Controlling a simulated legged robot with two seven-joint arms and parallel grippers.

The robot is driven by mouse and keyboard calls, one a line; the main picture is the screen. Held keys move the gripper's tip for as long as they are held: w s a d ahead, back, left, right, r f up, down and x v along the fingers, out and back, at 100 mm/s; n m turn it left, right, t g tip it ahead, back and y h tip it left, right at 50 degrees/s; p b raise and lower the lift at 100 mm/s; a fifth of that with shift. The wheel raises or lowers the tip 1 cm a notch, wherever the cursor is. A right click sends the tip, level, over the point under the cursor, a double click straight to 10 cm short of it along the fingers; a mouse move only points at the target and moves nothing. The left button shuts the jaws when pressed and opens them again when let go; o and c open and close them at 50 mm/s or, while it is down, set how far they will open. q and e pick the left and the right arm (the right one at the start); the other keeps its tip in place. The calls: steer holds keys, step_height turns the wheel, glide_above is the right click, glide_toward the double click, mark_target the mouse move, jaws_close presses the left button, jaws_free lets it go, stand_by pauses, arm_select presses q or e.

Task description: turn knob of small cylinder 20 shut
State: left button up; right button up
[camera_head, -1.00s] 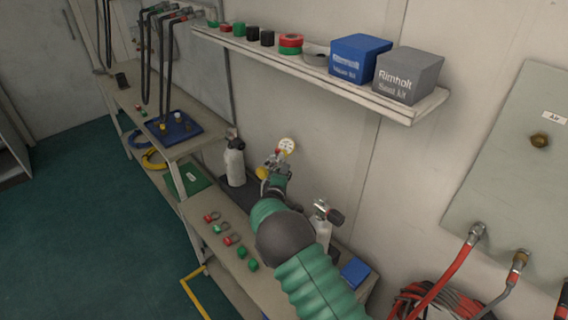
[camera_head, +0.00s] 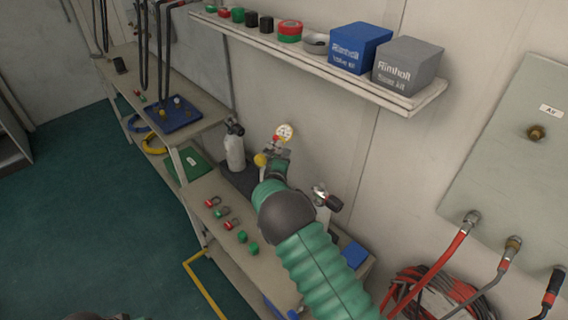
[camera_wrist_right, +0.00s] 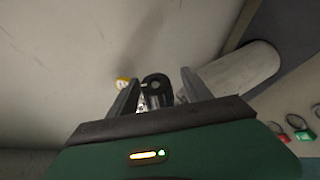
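Small white cylinders stand on the bench along the wall. The left one (camera_head: 235,153) has a black knob on top; the right one (camera_head: 322,214) has a dark knob (camera_head: 328,200) and is partly behind my arm. A round gauge (camera_head: 285,132) and a yellow part (camera_head: 261,160) show beside my right gripper (camera_head: 277,158), which hides what is under it. In the wrist view a black round knob (camera_wrist_right: 157,88) lies between the two parted fingers, with a white cylinder (camera_wrist_right: 240,68) to the right. Contact cannot be told. No number is readable. My left gripper is not seen.
A wall shelf (camera_head: 330,70) with blue and grey boxes hangs above. Red and green shackles (camera_head: 223,212) lie on the front of the bench. A panel with hoses (camera_head: 520,170) is at the right. A yellow rail (camera_head: 205,290) stands in front; the floor beyond is clear.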

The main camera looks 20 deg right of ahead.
steer(key=shift+r, duration=0.1)
steer(key=shift+s+r, duration=0.1)
steer(key=shift+s, duration=0.05)
steer(key=v, duration=1.6)
steer(key=shift+s+a+p, duration=0.2)
steer(key=shift+a+p, duration=0.05)
steer(key=shift+p, duration=0.05)
